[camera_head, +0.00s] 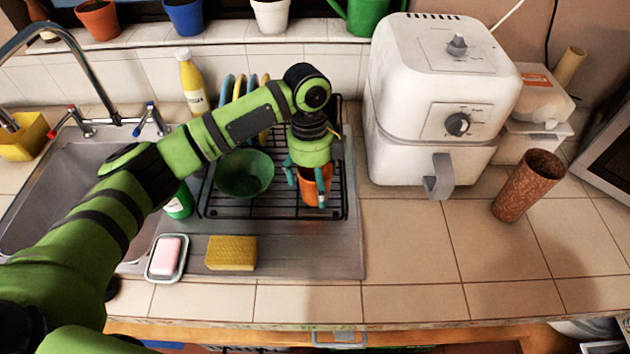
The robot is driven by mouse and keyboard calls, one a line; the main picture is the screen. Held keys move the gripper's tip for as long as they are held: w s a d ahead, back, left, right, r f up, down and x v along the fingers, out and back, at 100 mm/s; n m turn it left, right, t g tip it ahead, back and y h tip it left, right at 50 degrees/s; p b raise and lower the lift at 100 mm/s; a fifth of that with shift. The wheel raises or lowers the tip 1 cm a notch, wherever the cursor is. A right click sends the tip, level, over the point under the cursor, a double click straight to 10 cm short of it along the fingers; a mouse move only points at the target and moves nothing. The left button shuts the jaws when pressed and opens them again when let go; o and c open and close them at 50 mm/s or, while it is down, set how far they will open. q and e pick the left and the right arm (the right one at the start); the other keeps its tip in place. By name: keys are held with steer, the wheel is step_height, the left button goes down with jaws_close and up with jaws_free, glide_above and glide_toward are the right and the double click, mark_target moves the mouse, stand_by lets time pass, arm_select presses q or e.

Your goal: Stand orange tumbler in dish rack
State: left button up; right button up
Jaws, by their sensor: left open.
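The orange tumbler (316,186) stands about upright in the right part of the black wire dish rack (280,211). My left gripper (307,193) points down over the tumbler, with its teal fingers on either side of it. The gripper is open, and I cannot tell whether the fingers touch the tumbler. The tumbler's top is partly hidden by the gripper. My right gripper does not show.
A green bowl (244,173) and several upright plates (240,88) share the rack. A white air fryer (436,100) stands close on the right, with a brown cup (527,185) beyond. A sponge (231,253) and a soap dish (152,272) lie in front. The counter below the fryer is clear.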

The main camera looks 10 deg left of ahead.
arm_select(q)
step_height(320, 180, up, 12)
steer(key=w+a+b, duration=0.1)
steer(key=b, duration=0.1)
steer(key=shift+f, duration=0.2)
steer(key=shift+w, duration=0.1)
